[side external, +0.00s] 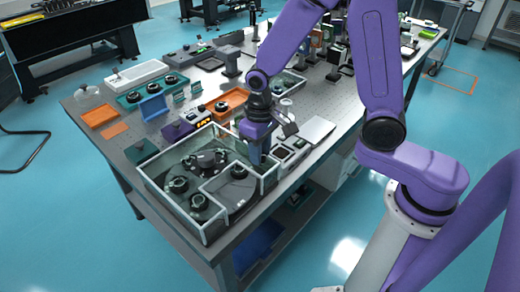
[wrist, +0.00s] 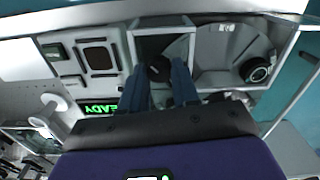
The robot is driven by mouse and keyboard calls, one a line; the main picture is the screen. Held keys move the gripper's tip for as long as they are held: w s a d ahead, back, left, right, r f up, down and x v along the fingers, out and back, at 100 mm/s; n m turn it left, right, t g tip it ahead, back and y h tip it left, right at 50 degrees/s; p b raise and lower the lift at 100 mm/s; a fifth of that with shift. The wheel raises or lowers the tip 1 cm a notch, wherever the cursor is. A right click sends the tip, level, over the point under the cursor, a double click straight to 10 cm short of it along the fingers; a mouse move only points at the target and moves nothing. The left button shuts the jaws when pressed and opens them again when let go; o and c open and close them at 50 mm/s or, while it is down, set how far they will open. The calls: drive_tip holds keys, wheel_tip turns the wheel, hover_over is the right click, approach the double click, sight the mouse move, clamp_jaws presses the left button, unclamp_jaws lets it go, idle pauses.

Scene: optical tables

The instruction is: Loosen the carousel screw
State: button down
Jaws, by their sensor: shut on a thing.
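The carousel (side external: 203,205) is a grey disc with several black round mounts, inside a clear-walled enclosure (side external: 172,211) at the table's near corner. Part of the disc (wrist: 218,78) shows in the wrist view, with one black mount (wrist: 256,70) on it. My gripper (side external: 256,160) points down at the enclosure's right end. In the wrist view its blue fingers (wrist: 163,75) are shut on a dark round knob (wrist: 159,67) in a small walled corner compartment beside the disc. The knob looks like the carousel screw, but its lower part is hidden.
The enclosure's clear walls stand close around my fingers. A green lit READY display (wrist: 101,108) and a panel with square recesses (wrist: 97,56) lie beside it.

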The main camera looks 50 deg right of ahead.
drive_tip(key=shift+m, duration=1.2)
drive_tip(key=c, duration=0.8)
unclamp_jaws()
wheel_tip(320, 180, up, 17)
drive_tip(key=shift+r, duration=0.2)
